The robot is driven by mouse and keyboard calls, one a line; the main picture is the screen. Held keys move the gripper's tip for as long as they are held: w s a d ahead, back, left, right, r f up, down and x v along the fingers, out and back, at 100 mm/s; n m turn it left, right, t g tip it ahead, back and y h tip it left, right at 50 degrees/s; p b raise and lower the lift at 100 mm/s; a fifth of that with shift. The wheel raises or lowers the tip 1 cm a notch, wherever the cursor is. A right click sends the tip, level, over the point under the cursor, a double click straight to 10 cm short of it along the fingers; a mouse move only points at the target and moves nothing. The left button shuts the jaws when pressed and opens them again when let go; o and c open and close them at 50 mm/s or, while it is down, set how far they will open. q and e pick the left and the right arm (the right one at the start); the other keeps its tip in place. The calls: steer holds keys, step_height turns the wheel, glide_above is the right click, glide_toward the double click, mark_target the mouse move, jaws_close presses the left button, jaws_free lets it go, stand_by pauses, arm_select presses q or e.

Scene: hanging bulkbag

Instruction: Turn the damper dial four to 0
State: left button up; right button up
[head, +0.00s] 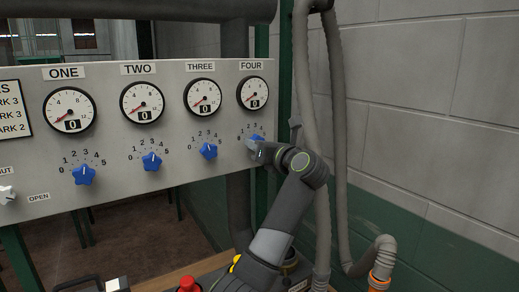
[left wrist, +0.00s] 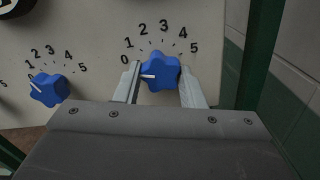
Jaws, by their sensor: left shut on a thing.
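The damper dial four (head: 257,139) is a blue star-shaped knob under the gauge marked FOUR (head: 253,93), on the grey panel (head: 120,190). The gauge's counter reads 0, with its needle at the low end. In the left wrist view the dial (left wrist: 161,70) sits between two pale fingers, and its white pointer points left, close to the 0 side of the 0-to-5 scale. My left gripper (head: 258,149) is shut on this dial, with a finger on each side; it also shows in the left wrist view (left wrist: 162,87). My right gripper is not seen.
Dials three (head: 208,151), two (head: 152,162) and one (head: 84,175) are to the left, with gauges above reading 0. Grey hoses (head: 337,120) hang just right of the panel before a block wall (head: 440,90). A red button (head: 188,284) is below.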

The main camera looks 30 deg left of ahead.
arm_select(q)
steer(key=shift+f, duration=0.25)
steer(key=o, duration=0.8)
steer(key=shift+o, duration=1)
steer(key=shift+r, duration=0.15)
steer(key=b+v, duration=0.5)
steer(key=v, duration=1.2)
steer(key=shift+d, duration=0.25)
